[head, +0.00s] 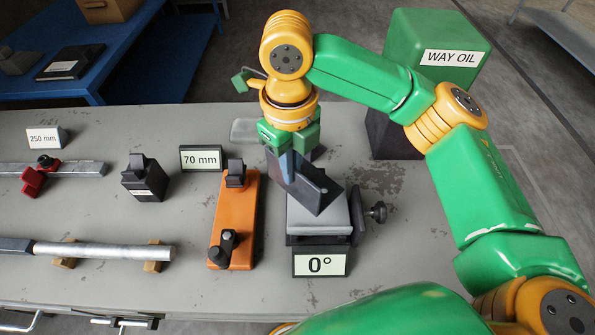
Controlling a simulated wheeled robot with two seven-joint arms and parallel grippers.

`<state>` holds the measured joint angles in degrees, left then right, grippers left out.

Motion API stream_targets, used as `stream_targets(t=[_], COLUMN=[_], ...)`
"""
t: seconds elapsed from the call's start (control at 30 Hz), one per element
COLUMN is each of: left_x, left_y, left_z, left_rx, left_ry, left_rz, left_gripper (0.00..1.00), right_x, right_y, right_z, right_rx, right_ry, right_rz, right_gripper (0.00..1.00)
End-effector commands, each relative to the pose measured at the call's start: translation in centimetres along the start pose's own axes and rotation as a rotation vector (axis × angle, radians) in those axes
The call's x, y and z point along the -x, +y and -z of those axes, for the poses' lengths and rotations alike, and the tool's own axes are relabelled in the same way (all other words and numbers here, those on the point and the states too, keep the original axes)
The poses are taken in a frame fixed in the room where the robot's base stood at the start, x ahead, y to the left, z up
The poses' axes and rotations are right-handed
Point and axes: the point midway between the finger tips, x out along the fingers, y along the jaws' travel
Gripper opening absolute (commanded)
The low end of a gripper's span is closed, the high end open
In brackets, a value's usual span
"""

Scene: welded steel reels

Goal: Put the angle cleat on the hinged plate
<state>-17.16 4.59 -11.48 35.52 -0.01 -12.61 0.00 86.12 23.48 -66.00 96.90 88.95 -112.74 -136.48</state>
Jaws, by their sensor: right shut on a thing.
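My right gripper (289,158) comes in from the right and points down over the middle of the bench. It is shut on the dark angle cleat (318,192), which is turned at an angle to the plate's edges. The hinged plate (322,222) is a light grey block with a black knob on its right side and a "0°" sign in front. The cleat overlaps the plate's back left part in the view; I cannot tell whether they touch. The cleat and gripper hide the plate's back edge. My left gripper is not in view.
An orange fixture (234,215) with black clamps stands close left of the plate. Further left are a "70 mm" sign (201,158), a small black block (145,180) and a metal bar (105,251) on wooden blocks. A green "WAY OIL" can (420,40) stands behind right. Bench right of the knob is clear.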

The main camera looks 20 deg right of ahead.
Motion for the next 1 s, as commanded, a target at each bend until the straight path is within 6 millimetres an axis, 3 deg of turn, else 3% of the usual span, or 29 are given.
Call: stream_targets(t=[0.23,0.4,0.77,0.8,0.9,1.0], left_x=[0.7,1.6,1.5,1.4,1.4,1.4], left_y=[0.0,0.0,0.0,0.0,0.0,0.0], left_z=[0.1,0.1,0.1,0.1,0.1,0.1], left_rx=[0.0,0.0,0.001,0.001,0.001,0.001], left_ry=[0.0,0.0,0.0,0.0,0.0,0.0], left_rz=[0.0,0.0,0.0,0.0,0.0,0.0], left_gripper=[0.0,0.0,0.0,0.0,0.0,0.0], right_x=[-2.4,-4.8,-5.5,-5.6,-5.6,-5.6], right_y=[-1.2,-1.1,-1.1,-1.1,-1.1,-1.1], right_z=[-1.7,-1.6,-1.6,-1.6,-1.6,-1.6], right_rx=[-0.002,0.003,0.003,0.002,0.002,0.002], right_ry=[0.001,0.0,-0.002,0.0,-0.001,-0.001], right_rz=[0.001,0.002,0.0,0.0,0.0,0.0], right_gripper=[0.0,0.0,0.0,0.13,0.37,0.37])
